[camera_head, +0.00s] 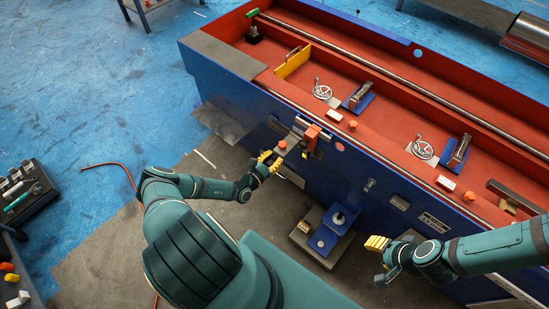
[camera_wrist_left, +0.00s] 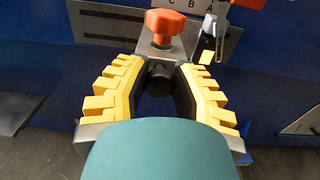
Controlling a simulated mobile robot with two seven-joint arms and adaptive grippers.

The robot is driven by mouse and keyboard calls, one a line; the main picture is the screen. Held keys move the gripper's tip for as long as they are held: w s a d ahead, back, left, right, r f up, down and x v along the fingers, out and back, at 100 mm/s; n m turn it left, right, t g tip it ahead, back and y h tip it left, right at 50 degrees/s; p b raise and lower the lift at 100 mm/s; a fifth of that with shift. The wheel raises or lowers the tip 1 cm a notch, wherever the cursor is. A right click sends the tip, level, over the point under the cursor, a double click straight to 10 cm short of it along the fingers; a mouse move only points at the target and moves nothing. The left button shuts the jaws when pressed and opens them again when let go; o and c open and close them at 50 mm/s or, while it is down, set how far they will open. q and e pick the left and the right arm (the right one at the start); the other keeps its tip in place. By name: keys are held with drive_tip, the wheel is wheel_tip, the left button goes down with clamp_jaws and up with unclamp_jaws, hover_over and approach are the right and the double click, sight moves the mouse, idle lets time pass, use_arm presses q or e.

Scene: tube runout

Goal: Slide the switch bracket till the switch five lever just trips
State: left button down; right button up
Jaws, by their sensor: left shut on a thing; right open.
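The switch bracket (camera_wrist_left: 158,54) is a grey metal piece on the blue front wall of the machine, with an orange knob (camera_wrist_left: 165,28) on top. The knob also shows in the head view (camera_head: 283,144). My left gripper (camera_wrist_left: 157,76) has its yellow fingers shut on a dark round grip at the bracket's near end; it also shows in the head view (camera_head: 271,160). A red-orange part (camera_head: 312,132) sits just right of the knob. My right gripper (camera_head: 377,243) is open and empty, away from the bracket.
A plate lettered C, B, A (camera_wrist_left: 185,8) is behind the bracket. The machine's red trough (camera_head: 385,125) holds handwheels and clamps. A blue stand (camera_head: 327,232) is on the floor between my arms. A dark tray (camera_head: 30,195) is at far left.

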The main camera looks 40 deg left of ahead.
use_arm(q)
drive_tip(key=shift+d, duration=0.35)
drive_tip(key=c, duration=0.7)
unclamp_jaws()
drive_tip(key=shift+c, duration=0.2)
drive_tip(key=shift+a, duration=0.1)
drive_tip(key=s, duration=1.2)
drive_tip(key=shift+a, duration=0.45)
